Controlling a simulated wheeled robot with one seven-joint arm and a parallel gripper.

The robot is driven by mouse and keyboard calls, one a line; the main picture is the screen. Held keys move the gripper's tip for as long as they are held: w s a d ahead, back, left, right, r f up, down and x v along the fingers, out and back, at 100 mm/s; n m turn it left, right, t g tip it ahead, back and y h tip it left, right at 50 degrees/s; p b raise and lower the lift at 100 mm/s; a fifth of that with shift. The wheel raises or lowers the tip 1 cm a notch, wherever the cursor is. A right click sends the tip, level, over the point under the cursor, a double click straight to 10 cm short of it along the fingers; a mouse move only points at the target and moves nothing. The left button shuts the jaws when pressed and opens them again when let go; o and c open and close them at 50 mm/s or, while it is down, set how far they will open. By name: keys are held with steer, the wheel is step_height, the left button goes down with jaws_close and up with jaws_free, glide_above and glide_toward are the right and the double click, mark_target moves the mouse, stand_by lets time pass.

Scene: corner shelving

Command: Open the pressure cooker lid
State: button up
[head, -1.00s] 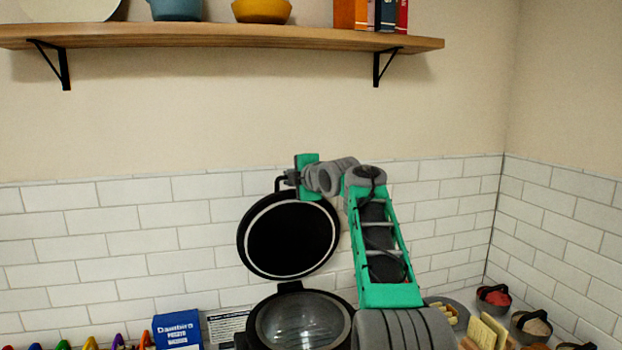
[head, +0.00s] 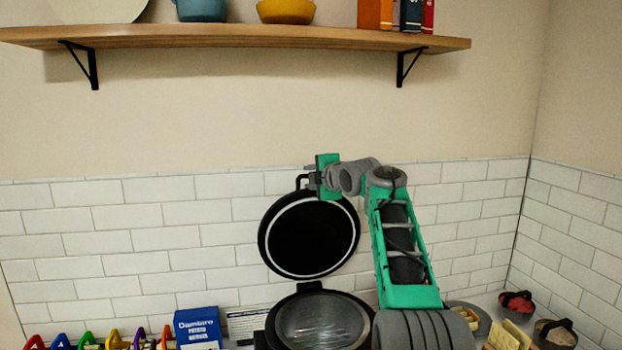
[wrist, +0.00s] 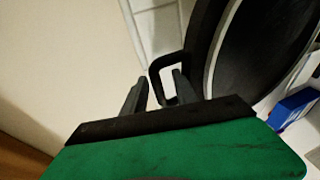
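The pressure cooker's black lid (head: 310,238) stands raised, almost upright, behind its pot, with its dark round underside and pale ring facing me. The pot (head: 318,322) is uncovered below it, its inside showing, and the lid looks joined at the pot's back rim. My gripper (head: 312,180) is at the top of the lid, by the black loop handle. In the wrist view, my gripper (wrist: 158,88) has its two fingers apart, with one bar of the handle (wrist: 160,66) between them. I cannot see either finger pressing on the bar.
A wooden shelf (head: 250,38) with pots and books is high on the wall. A blue box (head: 197,328) and several colourful items stand left of the cooker. The tiled wall is close behind the lid.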

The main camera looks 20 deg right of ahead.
steer(key=b+v, duration=0.4)
steer(key=v, duration=0.3)
steer(key=shift+s, duration=0.4)
steer(key=shift+r, duration=0.1)
steer(key=s+a+f+m+g, duration=0.5)
steer(key=s+a+f+m, duration=0.55)
steer(key=s+f, duration=0.35)
steer(key=s+a+f+m+g, duration=0.2)
steer(key=s+f+m, duration=0.2)
steer(key=s+f, duration=0.7)
steer(key=s+a+f+m+g+h, duration=0.1)
steer(key=s+a+f+m+g, duration=0.1)
steer(key=s+f, duration=0.9)
step_height(320, 180, down, 2)
steer(key=shift+s+a+f+m+g+h, duration=0.2)
steer(key=shift+a+m+g+h, duration=0.15)
steer(key=shift+m+g, duration=0.65)
